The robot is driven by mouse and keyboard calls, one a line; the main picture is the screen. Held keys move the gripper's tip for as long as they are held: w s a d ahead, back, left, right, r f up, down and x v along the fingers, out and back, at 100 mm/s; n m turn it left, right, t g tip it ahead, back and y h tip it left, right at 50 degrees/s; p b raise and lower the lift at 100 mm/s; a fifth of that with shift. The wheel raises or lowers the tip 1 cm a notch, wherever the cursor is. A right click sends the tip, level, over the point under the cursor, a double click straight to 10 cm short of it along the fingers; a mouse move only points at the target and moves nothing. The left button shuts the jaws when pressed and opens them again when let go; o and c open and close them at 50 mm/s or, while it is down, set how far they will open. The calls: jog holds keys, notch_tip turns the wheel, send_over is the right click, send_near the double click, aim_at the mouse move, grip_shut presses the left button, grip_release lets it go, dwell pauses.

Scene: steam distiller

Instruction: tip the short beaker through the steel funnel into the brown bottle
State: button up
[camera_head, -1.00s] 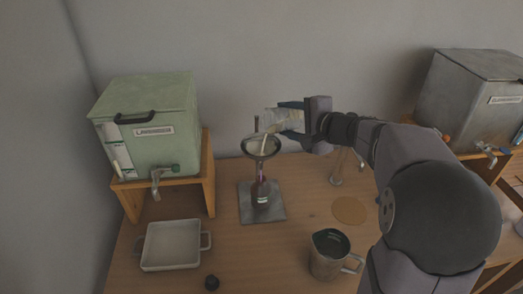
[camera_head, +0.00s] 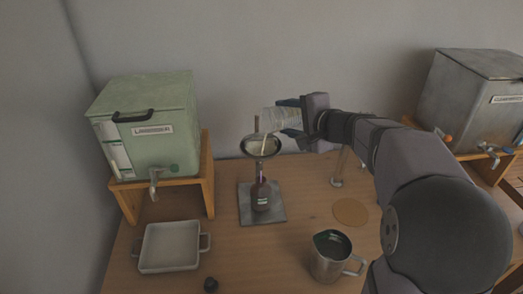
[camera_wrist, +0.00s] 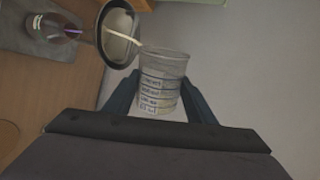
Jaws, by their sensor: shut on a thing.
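My gripper (camera_head: 291,116) is shut on the short beaker (camera_head: 277,120), a clear glass with printed marks. The beaker is tipped to the left, its mouth over the steel funnel (camera_head: 261,146). In the wrist view the beaker (camera_wrist: 162,80) lies between my two dark fingers, and a pale stream runs from its lip into the funnel (camera_wrist: 121,38). The funnel sits on a stand above the brown bottle (camera_head: 262,195), which is upright on a grey plate (camera_head: 248,213). The bottle also shows in the wrist view (camera_wrist: 50,27). The level inside the bottle is not clear.
A green tank (camera_head: 150,125) with a tap stands on a wooden stand at left. A white tray (camera_head: 168,247), a black cap (camera_head: 211,285), a steel jug (camera_head: 328,262) and a round cork mat (camera_head: 350,212) lie in front. A grey metal tank (camera_head: 470,100) stands at right.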

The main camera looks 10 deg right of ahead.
jog(key=shift+r, duration=0.1)
jog(key=shift+d+r+p, duration=0.15)
jog(key=shift+p, duration=0.85)
jog(key=p, duration=0.1)
jog(key=d+f+m+y+p, duration=0.1)
jog(key=shift+w+d+m+p, duration=0.25)
jog(key=shift+w+m+p, duration=0.05)
jog(key=shift+w+p, duration=0.1)
jog(key=shift+f, duration=0.3)
jog(key=shift+s+a, duration=0.1)
